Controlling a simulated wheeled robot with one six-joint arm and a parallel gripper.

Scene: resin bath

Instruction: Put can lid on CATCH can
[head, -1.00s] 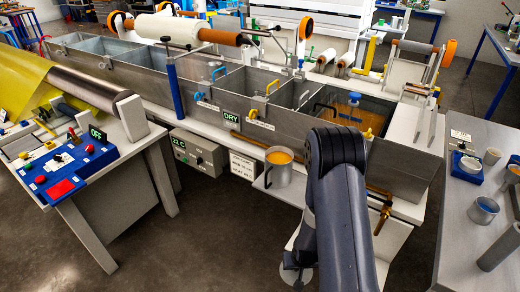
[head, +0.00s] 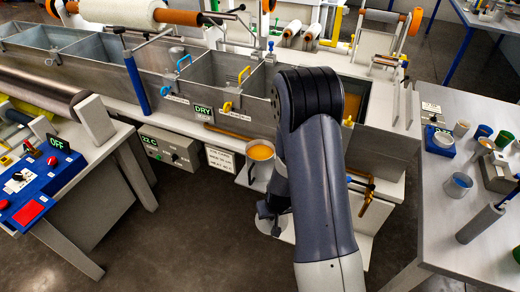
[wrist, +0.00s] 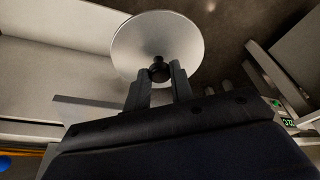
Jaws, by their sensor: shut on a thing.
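A metal can with orange contents (head: 257,160) and a side handle stands open on a small shelf at the bath's front; I cannot read a CATCH label on it. My gripper shows in the wrist view (wrist: 159,80), its fingers shut on the black knob of a round pale lid (wrist: 140,38). In the head view the lid's pale rim (head: 264,226) shows low beside the shelf, below the can and apart from it. My arm hides most of the gripper there.
The steel bath (head: 190,100) runs behind the can. A brass tap (head: 367,190) is to the right of my arm. A grey table (head: 425,215) with cups and tools stands at right, and a blue control box (head: 40,185) at left. Open floor lies in front.

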